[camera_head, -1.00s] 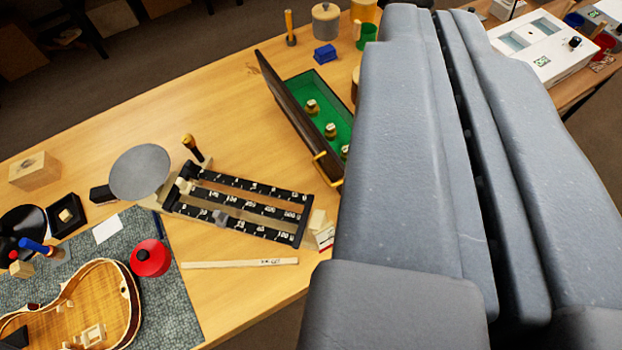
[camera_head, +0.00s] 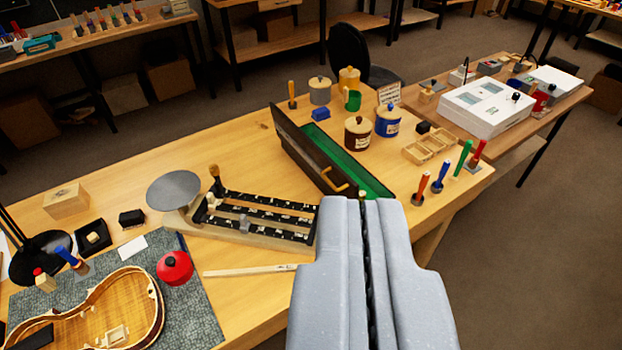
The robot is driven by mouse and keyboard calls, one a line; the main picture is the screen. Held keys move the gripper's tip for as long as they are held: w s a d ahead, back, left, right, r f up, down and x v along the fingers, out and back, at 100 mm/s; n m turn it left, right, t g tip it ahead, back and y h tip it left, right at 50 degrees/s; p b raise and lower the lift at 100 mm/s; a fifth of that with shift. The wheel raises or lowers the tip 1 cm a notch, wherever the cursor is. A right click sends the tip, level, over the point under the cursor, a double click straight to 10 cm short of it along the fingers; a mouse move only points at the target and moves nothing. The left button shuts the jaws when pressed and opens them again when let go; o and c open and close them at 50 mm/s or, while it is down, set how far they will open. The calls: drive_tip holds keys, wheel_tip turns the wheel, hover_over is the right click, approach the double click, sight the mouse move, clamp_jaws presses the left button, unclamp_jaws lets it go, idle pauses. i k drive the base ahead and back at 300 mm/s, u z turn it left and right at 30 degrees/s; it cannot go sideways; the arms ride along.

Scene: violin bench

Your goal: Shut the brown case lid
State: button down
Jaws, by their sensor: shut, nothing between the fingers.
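The brown case lid (camera_head: 305,150) stands open and roughly upright on the left side of its case on the bench. The case's green-lined inside (camera_head: 372,184) shows behind and to the right of the lid. The gripper hides part of the case's near end.
A balance scale (camera_head: 255,215) stands left of the case. Lidded jars (camera_head: 357,138) and a wooden compartment tray (camera_head: 428,148) are behind and right. Upright-handled tools (camera_head: 440,176) stand at the right edge. A ruler-like wooden strip (camera_head: 250,271) and violin body (camera_head: 110,312) lie front left.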

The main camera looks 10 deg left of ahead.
sight(337, 181)
drive_tip(key=u, duration=0.15)
drive_tip(key=i, duration=1)
drive_tip(key=z, duration=0.05)
